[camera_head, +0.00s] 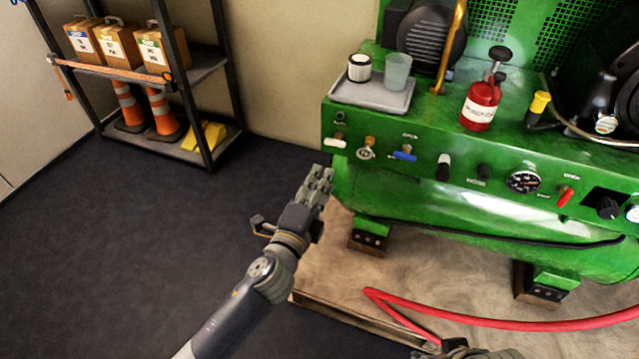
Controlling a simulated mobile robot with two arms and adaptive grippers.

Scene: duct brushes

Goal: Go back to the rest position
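My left gripper (318,184) is in the middle of the head view, with its arm coming in from the lower left. Its fingers point up, in front of the left end of the green machine (400,190). The fingers look close together, but whether they are shut is unclear. I see nothing held in them. A small part of my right arm or gripper (460,350) shows at the bottom edge. Its fingers cannot be made out.
The machine stands on a wooden pallet (335,312). A grey tray (345,92) on it holds a filter and a cup. A red bottle (480,105) stands nearby. A red hose (500,324) crosses the pallet. A shelf (210,68) stands back left. The left floor is clear.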

